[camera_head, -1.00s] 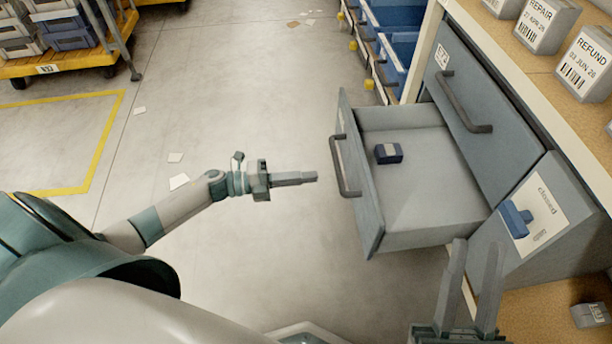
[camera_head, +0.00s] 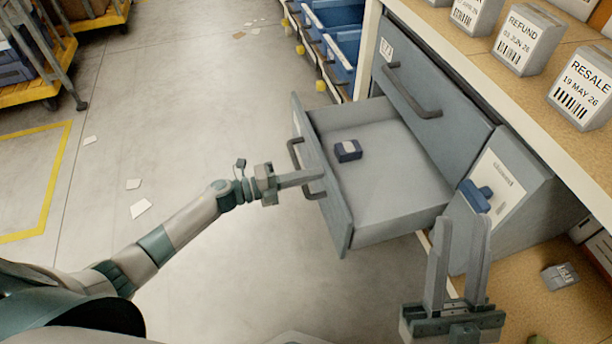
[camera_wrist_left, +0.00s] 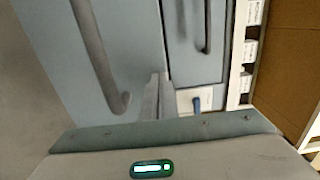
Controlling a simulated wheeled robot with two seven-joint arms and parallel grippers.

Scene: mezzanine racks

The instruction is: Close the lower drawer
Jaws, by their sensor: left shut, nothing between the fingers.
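The lower drawer (camera_head: 327,205) is pulled out of the grey cabinet, with its front panel facing left. A small blue block (camera_head: 348,150) lies inside it. My left gripper (camera_head: 320,175) is shut and empty, its tips pointing at the drawer front beside the dark handle (camera_head: 295,156). I cannot tell whether they touch. In the left wrist view the shut fingers (camera_wrist_left: 157,82) point at the drawer front, to the right of the handle (camera_wrist_left: 97,55). My right gripper (camera_head: 462,220) is open and empty, in front of the cabinet's right part.
The upper drawer (camera_head: 450,137) is shut. A blue lever (camera_head: 476,195) sits on a labelled panel right of the lower drawer. Labelled boxes (camera_head: 525,40) stand on the worktop. Blue bins (camera_head: 335,45) are at the back.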

